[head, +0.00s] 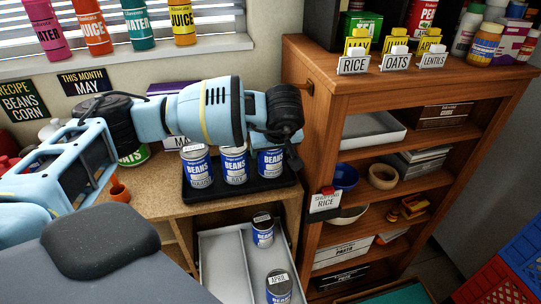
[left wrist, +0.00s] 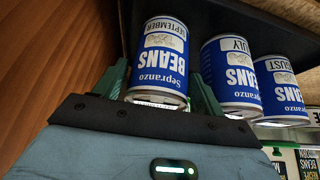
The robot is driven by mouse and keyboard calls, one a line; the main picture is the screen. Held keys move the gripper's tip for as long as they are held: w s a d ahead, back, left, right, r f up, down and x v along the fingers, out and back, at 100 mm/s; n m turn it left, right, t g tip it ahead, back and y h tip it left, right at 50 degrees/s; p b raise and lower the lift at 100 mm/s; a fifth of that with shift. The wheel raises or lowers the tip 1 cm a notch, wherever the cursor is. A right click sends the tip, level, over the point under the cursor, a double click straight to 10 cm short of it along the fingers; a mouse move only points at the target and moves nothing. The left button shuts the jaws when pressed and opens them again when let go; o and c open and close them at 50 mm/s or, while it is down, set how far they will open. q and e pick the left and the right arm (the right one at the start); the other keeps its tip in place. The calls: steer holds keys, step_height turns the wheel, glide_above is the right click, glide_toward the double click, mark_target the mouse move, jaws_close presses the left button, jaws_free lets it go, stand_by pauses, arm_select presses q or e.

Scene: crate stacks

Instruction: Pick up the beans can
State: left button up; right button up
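Three blue-and-white beans cans stand in a row on a black tray (head: 240,190) on the wooden counter. The rightmost can (head: 271,160) is partly covered by my left gripper (head: 280,135) in the head view. The left wrist view shows this can, labelled SEPTEMBER (left wrist: 162,60), between the two green fingers of my left gripper (left wrist: 162,88). The fingers look open, with slight gaps beside the can. The JULY can (left wrist: 232,72) and AUGUST can (left wrist: 282,88) stand beside it. Two more beans cans (head: 262,231) (head: 279,288) sit lower down. My right gripper is out of view.
A wooden shelf unit (head: 320,107) rises close on the right of the tray, with bowls, trays and boxes. Below the counter is a pale grey tray (head: 213,262). A small orange pot (head: 119,192) stands on the counter. Bottles (head: 138,25) line the windowsill.

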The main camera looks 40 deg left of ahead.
arm_select(q)
steer(key=c, duration=0.9)
steer(key=shift+r, duration=0.1)
steer(key=shift+r, duration=0.2)
step_height(320, 180, up, 3)
steer(key=shift+d+r, duration=0.1)
steer(key=shift+s+d+r, duration=0.2)
steer(key=shift+s+d, duration=1.55)
steer(key=shift+s, duration=0.25)
steer(key=shift+s+d+r, duration=0.25)
steer(key=shift+s+d, duration=1.55)
steer(key=shift+s, duration=0.15)
steer(key=shift+s+d+r, duration=0.2)
steer(key=shift+s+d, duration=1.55)
steer(key=shift+s, duration=0.25)
